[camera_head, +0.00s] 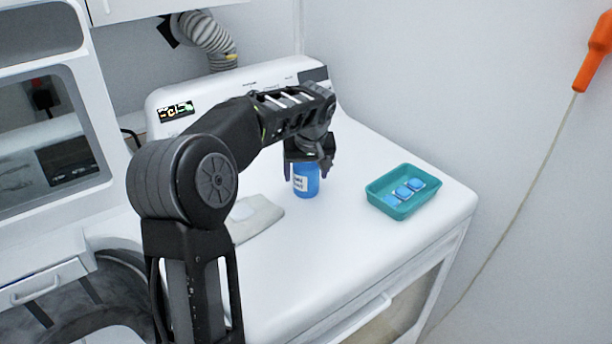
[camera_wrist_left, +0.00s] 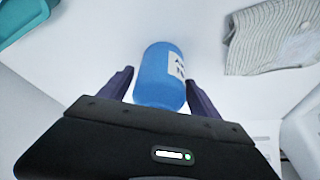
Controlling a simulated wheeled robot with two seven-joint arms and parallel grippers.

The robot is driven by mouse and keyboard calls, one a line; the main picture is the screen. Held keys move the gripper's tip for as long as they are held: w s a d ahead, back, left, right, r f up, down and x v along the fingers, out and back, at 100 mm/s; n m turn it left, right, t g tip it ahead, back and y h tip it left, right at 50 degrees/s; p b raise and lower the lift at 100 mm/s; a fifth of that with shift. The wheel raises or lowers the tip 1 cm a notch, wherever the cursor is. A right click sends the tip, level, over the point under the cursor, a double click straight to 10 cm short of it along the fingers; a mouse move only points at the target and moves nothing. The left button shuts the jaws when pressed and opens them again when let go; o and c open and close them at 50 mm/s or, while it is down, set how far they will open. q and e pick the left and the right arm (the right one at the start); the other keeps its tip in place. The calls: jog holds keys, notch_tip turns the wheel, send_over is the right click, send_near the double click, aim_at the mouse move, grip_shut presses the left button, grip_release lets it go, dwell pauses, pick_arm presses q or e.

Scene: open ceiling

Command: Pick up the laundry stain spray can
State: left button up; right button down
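The laundry stain spray can (camera_head: 307,184) is a blue cylinder with a white label, upright on the white machine top. My left gripper (camera_head: 306,170) is above it, pointing down, with one finger on each side of the can. In the left wrist view the can (camera_wrist_left: 158,75) sits between the two dark fingers of my left gripper (camera_wrist_left: 160,72). The fingers are spread, with little room beside the can; I see no clear grip on it. The can's top is hidden by the gripper in the head view. My right gripper is in neither view.
A teal tray (camera_head: 373,193) with several blue-and-white packets stands right of the can. A folded grey cloth (camera_head: 262,222) with a small white piece on it lies to the left. The control panel (camera_head: 175,110) rises behind. The machine top in front of the can is clear.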

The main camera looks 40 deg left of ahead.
pick_arm(q)
grip_shut()
dwell(0.6)
